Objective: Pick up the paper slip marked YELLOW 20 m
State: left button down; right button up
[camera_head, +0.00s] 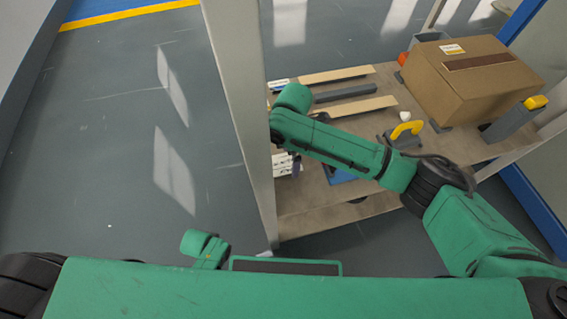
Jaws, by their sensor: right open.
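My right arm reaches in from the right over the wooden shelf (340,209). My right gripper (287,166) is under the arm's far end, beside the grey post, small and partly hidden; it is open. A small white slip or label (279,84) lies at the shelf's back left, just above the arm's end. Its print is too small to read, so I cannot tell whether it is the YELLOW 20 m slip. I see nothing held in the right gripper. My left gripper is not in view.
A brown cardboard box (440,87) stands at the shelf's back right. Wooden strips (353,108) and a grey bar (346,92) lie behind my arm. A yellow-handled tool (407,130) is near the arm. The grey post (239,100) rises at the left; the floor beyond is clear.

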jog(key=shift+f+p, duration=0.25)
jog(key=shift+p, duration=0.05)
dwell(0.4)
jog(key=c, duration=0.7)
jog(key=shift+c, duration=0.2)
